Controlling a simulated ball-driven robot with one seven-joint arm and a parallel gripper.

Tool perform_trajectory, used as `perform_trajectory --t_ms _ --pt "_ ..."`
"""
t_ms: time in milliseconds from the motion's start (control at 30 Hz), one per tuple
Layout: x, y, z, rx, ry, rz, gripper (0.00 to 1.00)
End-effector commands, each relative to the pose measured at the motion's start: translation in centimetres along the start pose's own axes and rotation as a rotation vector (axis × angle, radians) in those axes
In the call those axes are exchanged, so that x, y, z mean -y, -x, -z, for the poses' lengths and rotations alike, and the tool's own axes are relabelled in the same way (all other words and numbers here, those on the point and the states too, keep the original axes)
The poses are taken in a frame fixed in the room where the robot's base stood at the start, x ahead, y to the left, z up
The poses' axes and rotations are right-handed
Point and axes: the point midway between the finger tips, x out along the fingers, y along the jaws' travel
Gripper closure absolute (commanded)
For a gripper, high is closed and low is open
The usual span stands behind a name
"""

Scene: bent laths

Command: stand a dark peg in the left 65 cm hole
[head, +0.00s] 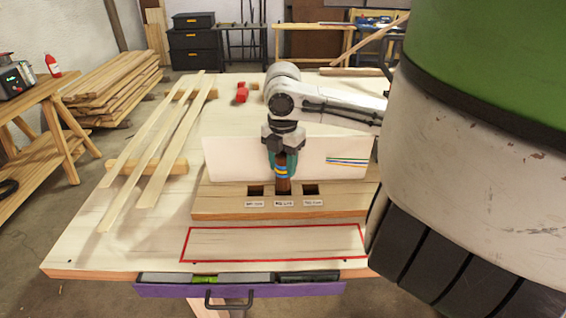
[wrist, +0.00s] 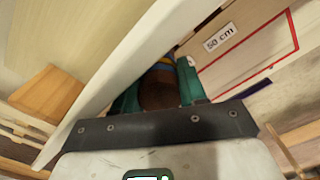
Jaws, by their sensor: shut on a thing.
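The left hole (head: 256,190) and right hole (head: 310,190) are empty. My gripper (head: 284,166), with teal fingers, is shut on a dark brown peg (head: 283,186) with yellow and blue bands. The peg is upright at the middle hole and hides most of it; I cannot tell whether its lower end is inside. In the wrist view the peg (wrist: 158,95) is between the fingers, and a label (wrist: 220,37) reading 50 cm is close by.
A white upright board (head: 230,155) with coloured lines stands just behind the holes. Long pale laths (head: 160,150) lie at the left. A red-outlined area (head: 270,243) in front is clear. A purple drawer (head: 240,290) is open at the front edge. A red object (head: 242,92) lies behind.

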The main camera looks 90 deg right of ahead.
Motion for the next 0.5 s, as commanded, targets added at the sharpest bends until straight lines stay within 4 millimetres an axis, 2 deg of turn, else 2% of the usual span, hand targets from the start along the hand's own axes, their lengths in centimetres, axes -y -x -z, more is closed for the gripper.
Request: perform_trajectory --t_ms 233,267,500 --pt "0.0 -0.5 0.0 0.0 0.0 0.0 0.91" --pt "0.0 -0.42 -0.01 0.0 0.0 0.0 0.57" --pt "0.01 -0.41 0.0 0.0 0.0 0.0 0.34"
